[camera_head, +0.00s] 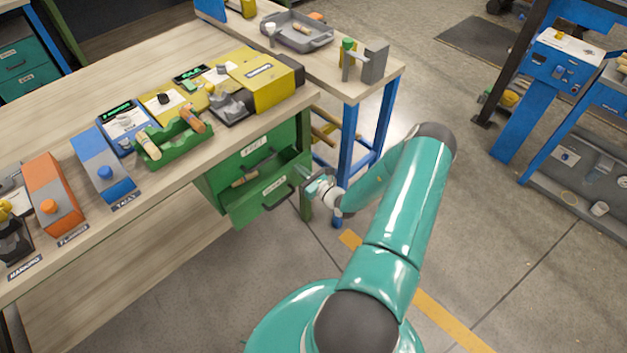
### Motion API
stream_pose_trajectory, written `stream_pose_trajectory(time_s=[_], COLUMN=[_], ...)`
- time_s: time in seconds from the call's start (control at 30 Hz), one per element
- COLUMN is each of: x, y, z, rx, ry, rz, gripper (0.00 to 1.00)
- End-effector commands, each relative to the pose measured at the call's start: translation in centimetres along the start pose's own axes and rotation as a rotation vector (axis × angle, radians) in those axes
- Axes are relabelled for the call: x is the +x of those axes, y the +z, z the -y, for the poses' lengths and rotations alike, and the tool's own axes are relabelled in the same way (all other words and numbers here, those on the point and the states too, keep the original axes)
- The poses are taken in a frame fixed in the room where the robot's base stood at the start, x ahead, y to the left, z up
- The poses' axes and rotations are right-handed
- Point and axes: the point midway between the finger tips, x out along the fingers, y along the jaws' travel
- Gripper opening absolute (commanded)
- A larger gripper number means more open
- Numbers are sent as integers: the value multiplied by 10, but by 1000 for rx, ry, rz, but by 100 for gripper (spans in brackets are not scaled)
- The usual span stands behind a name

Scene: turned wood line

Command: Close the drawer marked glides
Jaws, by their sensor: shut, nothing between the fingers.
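Two green drawers sit under the right end of the wooden bench. The lower drawer (258,207) is pulled out, with a tool with a brown handle (245,179) lying inside. Its front has a dark handle and a white label (273,186), too small to read surely as glides. The upper drawer (247,158) looks shut and has its own label (257,147). My gripper (308,180) is shut and empty. It appears just right of the lower drawer's front, near its handle (280,198); I cannot tell whether it touches.
A blue table leg (346,150) stands close behind my gripper. On the bench stand a green tray (172,147), a yellow machine (262,80) and blue and orange boxes. The floor in front of the drawers is clear, with a yellow line (437,315) on the right.

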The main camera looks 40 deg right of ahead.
Motion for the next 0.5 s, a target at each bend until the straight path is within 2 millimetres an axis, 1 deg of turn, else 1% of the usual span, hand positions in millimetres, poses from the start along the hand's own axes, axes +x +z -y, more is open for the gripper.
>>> stream_pose_trajectory(time_s=[0.03, 0.1, 0.2, 0.33, 0.5], x=[10, 22, 34, 43, 47], y=[0, 0, 0, 0, 0], z=[-1, -1, 0, 0, 0], rx=[0, 0, 0, 0, 0], ry=[2, 2, 0, 1, 0], rz=[0, 1, 0, 0, 0], gripper=[0, 0, 0, 0, 0])
